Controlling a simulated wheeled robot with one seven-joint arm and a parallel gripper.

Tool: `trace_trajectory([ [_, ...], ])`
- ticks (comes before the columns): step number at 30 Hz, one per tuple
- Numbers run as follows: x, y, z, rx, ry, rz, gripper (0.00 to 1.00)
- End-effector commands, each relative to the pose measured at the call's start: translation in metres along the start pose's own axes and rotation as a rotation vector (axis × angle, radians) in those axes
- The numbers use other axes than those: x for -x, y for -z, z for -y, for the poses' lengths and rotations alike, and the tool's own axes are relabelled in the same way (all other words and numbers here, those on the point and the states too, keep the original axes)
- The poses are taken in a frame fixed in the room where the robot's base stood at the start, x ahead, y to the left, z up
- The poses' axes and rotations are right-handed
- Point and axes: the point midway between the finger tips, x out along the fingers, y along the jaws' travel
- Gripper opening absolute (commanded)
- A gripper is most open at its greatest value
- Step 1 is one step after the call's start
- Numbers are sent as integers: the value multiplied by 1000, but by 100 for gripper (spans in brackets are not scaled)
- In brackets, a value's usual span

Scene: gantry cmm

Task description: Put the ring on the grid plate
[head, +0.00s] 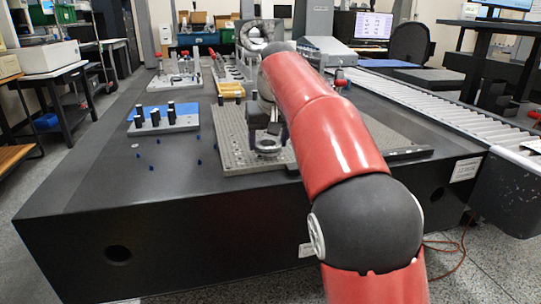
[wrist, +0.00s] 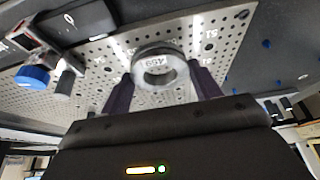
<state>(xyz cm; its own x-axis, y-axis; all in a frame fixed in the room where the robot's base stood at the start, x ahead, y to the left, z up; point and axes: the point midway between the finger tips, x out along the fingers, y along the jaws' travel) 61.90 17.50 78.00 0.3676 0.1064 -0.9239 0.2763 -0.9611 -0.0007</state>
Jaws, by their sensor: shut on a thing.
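The grey metal ring (head: 268,148) is held in my gripper (head: 267,138) over the front part of the grid plate (head: 235,137). In the wrist view the ring (wrist: 160,52) sits between the two dark fingers of my gripper (wrist: 161,74), with markings on its face. The fingers are shut on its sides. The grid plate (wrist: 110,72), a grey plate full of holes, lies behind the ring in that view. I cannot tell whether the ring touches the plate or hangs just above it. My arm hides part of the plate in the head view.
A fixture block with black cylinders and a blue mat (head: 148,112) stands left of the plate. Small blue pegs (head: 158,141) dot the dark granite table (head: 90,190). A blue-capped part (wrist: 35,76) shows at the left in the wrist view. A roller conveyor (head: 440,108) runs along the right.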

Motion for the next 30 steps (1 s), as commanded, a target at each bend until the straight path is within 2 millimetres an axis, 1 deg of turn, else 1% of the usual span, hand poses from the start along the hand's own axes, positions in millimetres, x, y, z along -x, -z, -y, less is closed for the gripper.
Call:
trace_trajectory([
  [1, -13, -4, 1, 1, 0, -2, 26],
  [3, -18, -6, 2, 1, 0, -3, 26],
  [11, -16, -4, 2, 1, 0, -3, 26],
  [15, -20, -6, 2, 0, 0, -2, 26],
  [16, -20, -6, 2, 1, 0, 0, 64],
  [20, -20, -6, 2, 1, 0, 0, 81],
  [21, -20, -6, 2, 1, 0, 0, 84],
  [30, -18, -5, 2, 1, 0, 0, 84],
])
